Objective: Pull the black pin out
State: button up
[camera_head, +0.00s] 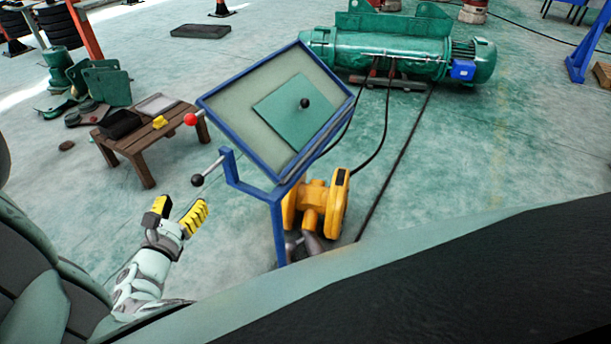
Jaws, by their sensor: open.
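A pin with a black ball knob (197,180) sticks out to the left from the blue bracket below the tilted panel (230,102). Its metal shaft slants up to the bracket. A second black ball knob (305,103) sits on the green plate on the panel's face. I cannot tell from the picture which of the two is the task's pin. My gripper (178,206) has yellow finger pads, spread apart and empty. It is below and slightly left of the bracket's black knob, apart from it in the picture.
A wooden table (140,147) with trays and a yellow piece stands to the left. A yellow machine (318,205) is behind the blue stand. A green hoist (385,55) lies farther back, with cables on the floor.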

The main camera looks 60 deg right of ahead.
jog(key=v, duration=0.4)
jog(key=shift+a, duration=0.25)
